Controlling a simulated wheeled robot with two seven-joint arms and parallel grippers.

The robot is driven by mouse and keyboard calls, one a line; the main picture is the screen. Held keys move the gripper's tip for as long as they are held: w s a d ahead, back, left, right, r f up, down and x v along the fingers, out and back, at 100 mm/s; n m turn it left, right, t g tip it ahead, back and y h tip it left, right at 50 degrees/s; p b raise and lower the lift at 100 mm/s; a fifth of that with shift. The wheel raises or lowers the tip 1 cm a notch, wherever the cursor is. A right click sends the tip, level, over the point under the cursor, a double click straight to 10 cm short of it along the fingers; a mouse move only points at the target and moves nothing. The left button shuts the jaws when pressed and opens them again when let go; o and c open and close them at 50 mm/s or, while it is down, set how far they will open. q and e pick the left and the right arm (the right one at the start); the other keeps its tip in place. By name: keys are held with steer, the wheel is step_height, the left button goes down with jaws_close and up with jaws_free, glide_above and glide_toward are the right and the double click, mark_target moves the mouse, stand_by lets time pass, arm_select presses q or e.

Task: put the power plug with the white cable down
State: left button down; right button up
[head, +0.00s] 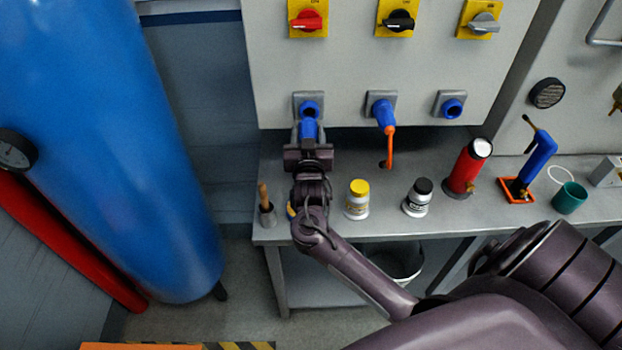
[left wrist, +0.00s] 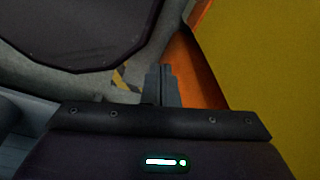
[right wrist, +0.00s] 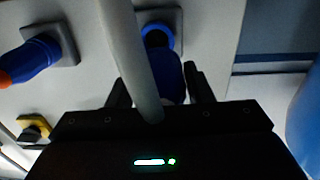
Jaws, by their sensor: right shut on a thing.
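My right gripper (head: 309,138) is shut on a blue power plug (head: 309,129), just below the left wall socket (head: 310,106). In the right wrist view the plug (right wrist: 170,80) sits between the fingers, and its white cable (right wrist: 132,55) crosses in front of it. The blue socket ring (right wrist: 157,37) shows above the plug; the cable hides part of it, and I cannot tell whether they touch. My left gripper (left wrist: 161,84) has its fingers together and empty in the left wrist view; it is not in the head view.
A blue plug with an orange cable (head: 383,114) sits in the middle socket; the right socket (head: 452,105) is empty. The grey bench (head: 390,222) holds a yellow-lidded jar (head: 357,200), a black-lidded jar (head: 418,198), a red cylinder (head: 466,170) and a blue torch (head: 535,160).

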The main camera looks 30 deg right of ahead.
steer(key=b, duration=0.3)
steer(key=a+b, duration=0.1)
steer(key=b, duration=0.3)
steer(key=shift+s+a+f, duration=0.15)
steer(key=shift+s+f, duration=0.1)
steer(key=shift+s, duration=0.05)
steer(key=s+b, duration=0.1)
steer(key=b, duration=0.2)
steer(key=s+b, duration=0.1)
steer(key=b, duration=0.2)
steer(key=s+a+b, duration=0.1)
steer(key=b, duration=0.2)
steer(key=shift+s+r, duration=0.25)
steer(key=shift+r, duration=0.1)
steer(key=shift+y, duration=0.3)
steer(key=f+b, duration=0.1)
steer(key=f, duration=0.3)
steer(key=f+b, duration=0.1)
steer(key=f, duration=0.4)
steer(key=s+f, duration=0.1)
steer(key=f, duration=0.4)
steer(key=shift+b, duration=0.4)
steer(key=shift+w+f, duration=0.1)
steer(key=shift+f, duration=2.7)
